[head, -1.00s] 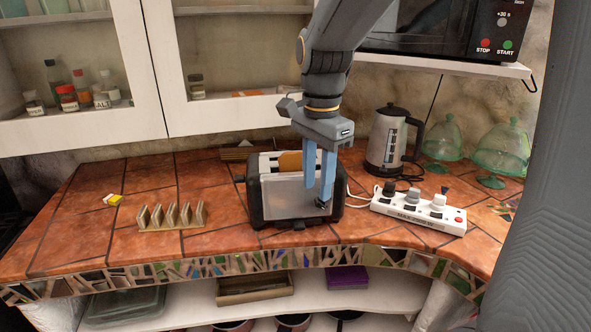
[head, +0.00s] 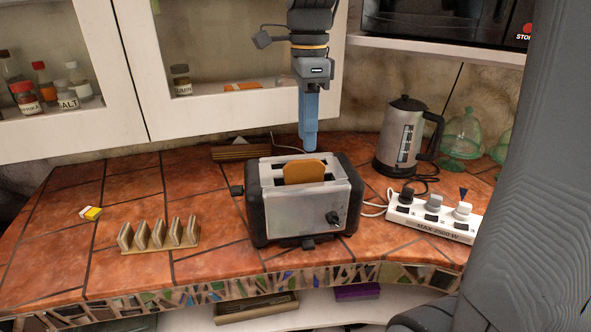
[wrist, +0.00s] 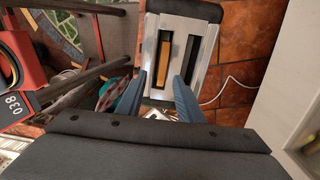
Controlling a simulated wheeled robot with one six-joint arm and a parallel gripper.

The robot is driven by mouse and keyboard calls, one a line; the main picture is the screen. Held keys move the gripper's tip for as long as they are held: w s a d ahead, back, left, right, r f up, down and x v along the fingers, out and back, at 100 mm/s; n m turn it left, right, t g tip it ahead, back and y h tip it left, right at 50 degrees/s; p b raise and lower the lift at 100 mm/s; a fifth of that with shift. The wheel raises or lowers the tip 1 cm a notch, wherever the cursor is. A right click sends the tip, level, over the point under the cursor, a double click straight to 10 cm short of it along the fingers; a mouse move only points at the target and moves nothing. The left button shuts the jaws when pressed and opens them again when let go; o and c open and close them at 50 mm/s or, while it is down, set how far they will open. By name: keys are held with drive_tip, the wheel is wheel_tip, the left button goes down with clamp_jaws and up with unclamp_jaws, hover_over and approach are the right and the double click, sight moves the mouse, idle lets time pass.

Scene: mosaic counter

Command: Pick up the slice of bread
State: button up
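The slice of bread (head: 304,172) stands upright in a slot of the toaster (head: 308,215), with its golden-brown top sticking out above the metal. In the wrist view the bread (wrist: 163,62) shows as a narrow strip in the left of the toaster's two slots; the other slot looks dark and empty. My gripper (head: 309,148) points down above the back of the toaster, apart from the bread. In the wrist view my gripper (wrist: 157,85) has its blue fingers spread apart with nothing between them.
A toast rack (head: 160,237) stands left of the toaster. A kettle (head: 402,140) and a power strip (head: 430,215) with a white cord are on the right. Cabinets (head: 235,60) hang behind. The left counter is mostly clear, with a small yellow-and-white item (head: 90,213).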

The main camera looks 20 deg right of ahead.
sight(304, 160)
drive_tip(key=shift+w+f, duration=0.15)
drive_tip(key=shift+w, duration=0.1)
drive_tip(key=shift+w+d+f, duration=0.1)
drive_tip(key=shift+f, duration=0.2)
drive_tip(key=shift+a+f+p, duration=0.15)
drive_tip(key=shift+f+p, duration=0.55)
drive_tip(key=shift+f, duration=1.05)
drive_tip(key=shift+a+f+p, duration=0.1)
drive_tip(key=shift+f+p, duration=0.55)
drive_tip(key=shift+f, duration=1.05)
drive_tip(key=c, duration=0.8)
